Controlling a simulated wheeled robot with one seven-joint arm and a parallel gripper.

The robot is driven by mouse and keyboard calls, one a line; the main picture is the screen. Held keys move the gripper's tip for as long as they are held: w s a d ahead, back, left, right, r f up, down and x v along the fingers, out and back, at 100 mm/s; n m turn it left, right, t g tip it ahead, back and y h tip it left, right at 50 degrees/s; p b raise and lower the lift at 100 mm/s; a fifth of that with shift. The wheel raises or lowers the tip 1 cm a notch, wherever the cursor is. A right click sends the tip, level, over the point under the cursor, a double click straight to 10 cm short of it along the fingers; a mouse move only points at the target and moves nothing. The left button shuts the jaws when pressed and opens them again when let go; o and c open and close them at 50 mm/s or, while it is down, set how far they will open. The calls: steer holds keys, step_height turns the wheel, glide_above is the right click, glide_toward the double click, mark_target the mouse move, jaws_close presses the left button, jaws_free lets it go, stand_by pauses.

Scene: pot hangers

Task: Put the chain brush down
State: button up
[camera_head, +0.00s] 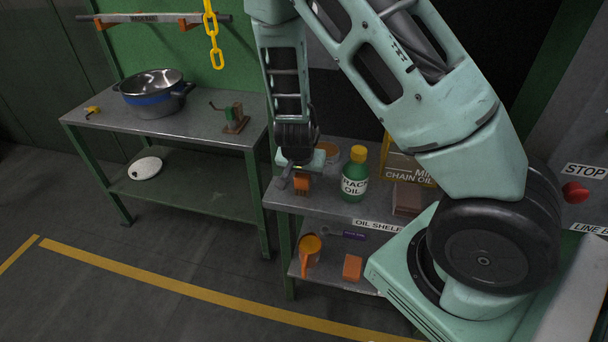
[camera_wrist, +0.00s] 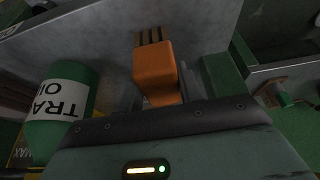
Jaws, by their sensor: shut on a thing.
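The chain brush (camera_head: 302,186) is an orange block over the front left part of the oil shelf's top (camera_head: 330,203). In the wrist view the brush (camera_wrist: 155,66) shows its orange body and dark bristles pointing away from my gripper. My gripper (camera_head: 297,173) points down and is shut on the brush; in the wrist view its fingers (camera_wrist: 158,92) stand on both sides of the orange body. I cannot tell whether the bristles touch the shelf top.
A green oil bottle (camera_head: 355,177) stands just right of the brush. A yellow chain oil can (camera_head: 402,168) and a brown block (camera_head: 407,199) are further right. An orange jug (camera_head: 310,250) is on the lower shelf. A workbench (camera_head: 200,125) with a pot (camera_head: 153,98) stands left, across a gap.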

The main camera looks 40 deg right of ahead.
steer(key=o, duration=0.9)
steer(key=shift+f, duration=0.1)
steer(key=shift+f+b, duration=0.2)
steer(key=shift+b, duration=0.1)
steer(key=w+p+v, duration=0.1)
steer(key=p+v, duration=0.6)
steer(key=v, duration=1)
steer(key=s+a+r+n+g+y, duration=0.1)
steer(key=s+a+r+n+y, duration=0.15)
steer(key=s+a+n, duration=0.4)
steer(key=s+a+r+n+g+y, duration=0.2)
steer(key=s+a+y, duration=0.15)
steer(key=a, duration=0.55)
steer(key=s+a+r+n, duration=0.1)
steer(key=s+r+n, duration=0.1)
steer(key=s+n, duration=0.1)
steer(key=s+a+r+n+h, duration=0.1)
steer(key=s+r+n, duration=0.2)
steer(key=s, duration=0.1)
steer(key=s+a+r+n, duration=0.1)
steer(key=s+r+n, duration=0.1)
steer(key=s+n, duration=0.1)
steer(key=shift+s+a+r+n+h, duration=0.2)
steer(key=shift+s+a+n+h, duration=0.2)
steer(key=shift+s, duration=0.2)
